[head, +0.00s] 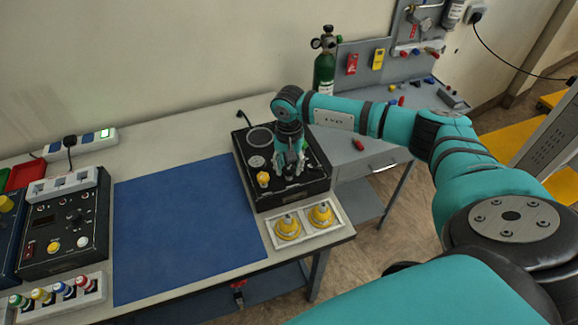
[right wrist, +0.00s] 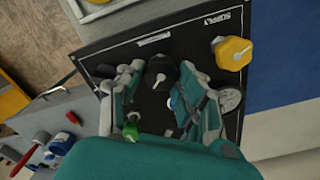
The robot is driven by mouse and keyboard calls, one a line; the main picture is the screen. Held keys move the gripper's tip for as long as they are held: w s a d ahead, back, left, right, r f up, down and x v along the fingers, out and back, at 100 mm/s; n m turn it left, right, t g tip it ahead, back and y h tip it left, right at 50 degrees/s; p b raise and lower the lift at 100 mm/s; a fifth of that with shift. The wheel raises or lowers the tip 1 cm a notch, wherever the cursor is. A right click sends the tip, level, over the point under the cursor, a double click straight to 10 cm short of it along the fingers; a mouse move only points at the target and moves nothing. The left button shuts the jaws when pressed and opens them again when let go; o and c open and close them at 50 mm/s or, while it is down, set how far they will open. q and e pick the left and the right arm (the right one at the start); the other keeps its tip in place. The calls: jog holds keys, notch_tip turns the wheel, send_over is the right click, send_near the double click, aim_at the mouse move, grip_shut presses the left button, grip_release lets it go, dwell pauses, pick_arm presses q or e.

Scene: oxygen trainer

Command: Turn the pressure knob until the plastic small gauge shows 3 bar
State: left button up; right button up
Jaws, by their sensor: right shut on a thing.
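The black trainer box (head: 290,195) stands at the right end of the table. My right gripper (head: 289,168) reaches down onto its top face. In the right wrist view my right gripper (right wrist: 160,84) has its fingers on either side of a black knob with a pale pointer (right wrist: 158,78), and is shut on it. The fingers partly cover the knob. A small round gauge (head: 256,161) lies on the panel left of the gripper; it is partly visible in the right wrist view (right wrist: 230,99). Its reading is too small to tell. My left gripper is not in view.
A yellow knob (head: 263,179) marked SUPPLY in the wrist view sits close to the fingers. A larger round dial (head: 260,138) is behind. Two yellow fittings (head: 320,215) stand in front of the box. The blue mat (head: 185,230) is clear. A green cylinder (head: 324,72) stands behind.

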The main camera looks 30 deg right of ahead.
jog(key=m+b, duration=0.2)
jog(key=m, duration=0.1)
jog(key=shift+f+b, duration=0.2)
jog(key=shift+b, duration=0.1)
jog(key=m+b, duration=0.2)
jog(key=m, duration=0.1)
jog(key=shift+m, duration=0.3)
jog(key=m+b, duration=0.1)
jog(key=m, duration=0.1)
jog(key=m+b, duration=0.1)
jog(key=shift+s+d+r+m, duration=0.1)
jog(key=shift+s+m, duration=0.05)
jog(key=shift+m, duration=0.25)
jog(key=m+b, duration=0.2)
jog(key=m, duration=0.1)
jog(key=shift+m, duration=0.3)
jog(key=m+b, duration=0.1)
jog(key=m, duration=0.2)
jog(key=shift+m+b, duration=0.3)
jog(key=m+b, duration=0.1)
jog(key=m, duration=0.2)
jog(key=shift+s+r+m, duration=0.1)
jog(key=shift+m, duration=0.2)
jog(key=m, duration=0.3)
jog(key=shift+a+m+b, duration=0.2)
jog(key=shift+m+b, duration=0.1)
jog(key=shift+b, duration=0.1)
jog(key=shift+r+m, duration=0.1)
jog(key=shift+m, duration=1.7)
